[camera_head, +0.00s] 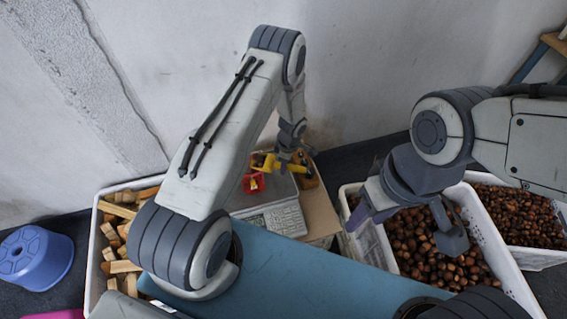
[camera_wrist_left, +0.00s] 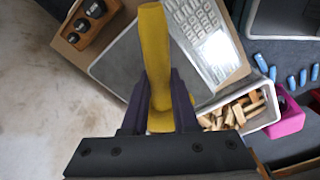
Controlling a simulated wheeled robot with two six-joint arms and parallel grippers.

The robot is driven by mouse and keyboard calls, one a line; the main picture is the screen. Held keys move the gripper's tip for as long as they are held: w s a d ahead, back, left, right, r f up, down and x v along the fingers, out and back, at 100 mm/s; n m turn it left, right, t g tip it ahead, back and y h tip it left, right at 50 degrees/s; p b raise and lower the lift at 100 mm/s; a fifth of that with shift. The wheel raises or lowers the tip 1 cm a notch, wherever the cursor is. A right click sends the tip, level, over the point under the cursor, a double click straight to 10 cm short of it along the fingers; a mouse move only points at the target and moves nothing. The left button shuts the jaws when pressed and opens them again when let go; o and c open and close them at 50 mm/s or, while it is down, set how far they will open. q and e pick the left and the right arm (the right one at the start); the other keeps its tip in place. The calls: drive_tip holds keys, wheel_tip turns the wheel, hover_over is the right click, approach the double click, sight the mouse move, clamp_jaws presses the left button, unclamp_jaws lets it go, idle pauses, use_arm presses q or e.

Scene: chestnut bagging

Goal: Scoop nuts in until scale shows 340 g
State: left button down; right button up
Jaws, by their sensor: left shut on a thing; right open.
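My left gripper (camera_head: 284,160) is shut on a yellow handle (camera_head: 268,163), above the scale's tray. The handle also shows between its fingers in the left wrist view (camera_wrist_left: 153,60). I cannot tell whether a scoop bowl is on it. The scale (camera_head: 285,218) has a grey keypad and a shallow tray; part is hidden by my left arm, and no reading is legible. A small red thing (camera_head: 253,184) shows at the tray, below the handle. My right gripper (camera_head: 408,230) is open over a white crate (camera_head: 487,228) of brown nuts (camera_head: 430,262).
Another white crate (camera_head: 531,258) of smaller nuts stands at the right. A crate (camera_head: 97,245) of wood pieces and a blue stool (camera_head: 36,256) are at the left. A wooden block with dark weights (camera_wrist_left: 90,15) sits beside the scale. The wall is close behind.

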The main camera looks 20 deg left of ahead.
use_arm(q)
drive_tip(key=shift+d+f+b, duration=0.15)
drive_tip(key=shift+f+b, duration=0.15)
drive_tip(key=shift+b, duration=0.3)
drive_tip(key=shift+r+y+b, duration=0.2)
drive_tip(key=shift+y+b, duration=0.2)
drive_tip(key=shift+b, duration=0.05)
drive_tip(key=shift+r+p, duration=0.35)
drive_tip(key=shift+r, duration=1.35)
use_arm(e)
wheel_tip(320, 180, down, 2)
drive_tip(key=shift+f, duration=0.15)
idle(0.6)
